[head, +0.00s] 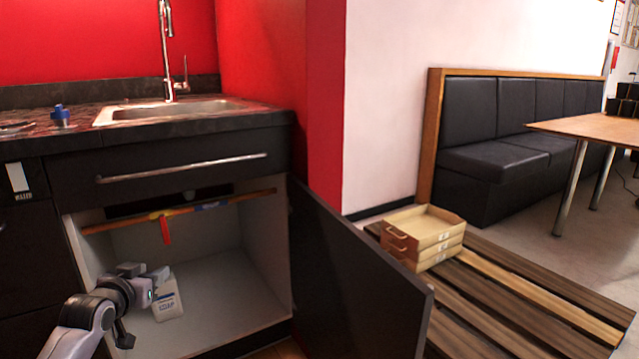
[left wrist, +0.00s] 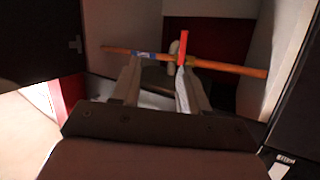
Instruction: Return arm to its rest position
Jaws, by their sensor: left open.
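My left arm reaches in from the lower left of the head view. Its gripper (head: 154,284) is at the opening of the cabinet under the sink. The gripper is open, and in the left wrist view its two fingers (left wrist: 160,82) stand apart with nothing clearly held between them. My right gripper is not in view.
An orange-brown rod (head: 180,211) with a red piece (head: 165,230) spans the cabinet; the rod also shows beyond the fingers (left wrist: 240,69). The cabinet door (head: 350,270) stands open on the right. Stacked wooden trays (head: 423,236) rest on a slatted pallet (head: 500,300).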

